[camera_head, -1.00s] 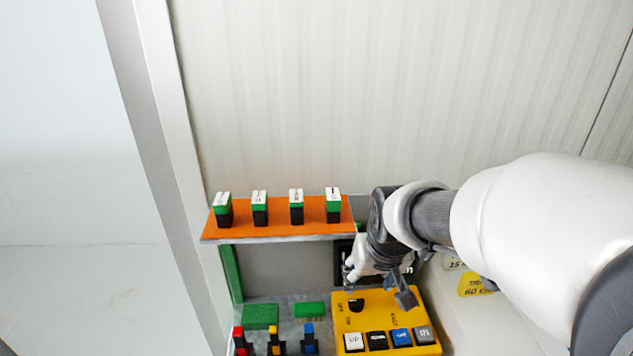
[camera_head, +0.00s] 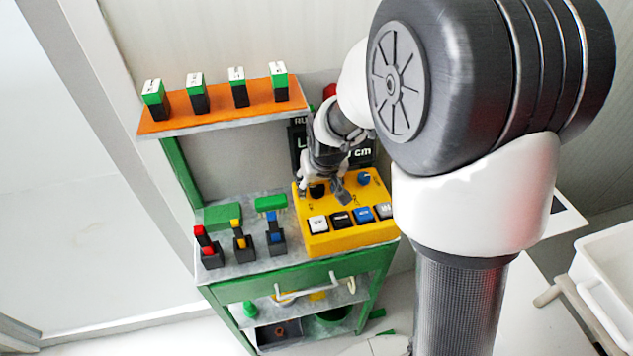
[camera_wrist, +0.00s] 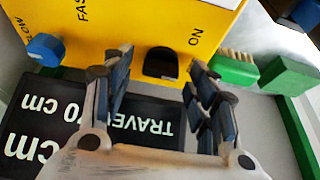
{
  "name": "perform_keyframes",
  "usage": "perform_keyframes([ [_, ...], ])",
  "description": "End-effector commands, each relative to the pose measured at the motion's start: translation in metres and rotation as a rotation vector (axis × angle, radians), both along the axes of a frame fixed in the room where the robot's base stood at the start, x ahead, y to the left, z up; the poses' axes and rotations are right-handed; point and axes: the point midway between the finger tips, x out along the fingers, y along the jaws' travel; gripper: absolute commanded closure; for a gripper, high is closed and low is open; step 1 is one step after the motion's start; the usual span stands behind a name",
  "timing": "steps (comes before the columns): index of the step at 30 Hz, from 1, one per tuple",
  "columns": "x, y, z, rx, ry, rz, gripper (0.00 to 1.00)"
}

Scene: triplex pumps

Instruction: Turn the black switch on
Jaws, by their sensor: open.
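The black switch (camera_head: 317,190) is a dark round knob on top of the yellow control box (camera_head: 350,238), at its back left. In the wrist view the black switch (camera_wrist: 161,64) lies between the fingertips, on the yellow face near the printed word ON. My gripper (camera_head: 322,188) is open over the back left of the box, its fingers on either side of the switch. In the wrist view my gripper (camera_wrist: 160,75) shows both fingers spread apart. Whether the fingers touch the switch cannot be told.
A blue knob (camera_head: 364,179) sits on the box's back right. White, black, blue and grey buttons line its front. An orange shelf (camera_head: 222,111) hangs above, and a black display (camera_wrist: 100,130) stands behind.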

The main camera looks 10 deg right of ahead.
Motion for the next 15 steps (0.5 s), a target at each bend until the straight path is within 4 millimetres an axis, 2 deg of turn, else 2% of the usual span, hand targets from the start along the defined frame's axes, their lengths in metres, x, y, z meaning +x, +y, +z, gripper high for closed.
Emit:
perform_keyframes([
  [7, 0.0002, 0.0, -0.0001, 0.0, 0.0, 0.0, 0.47],
  [15, 0.0, 0.0, -0.0002, 0.0, 0.001, 0.0, 0.65],
])
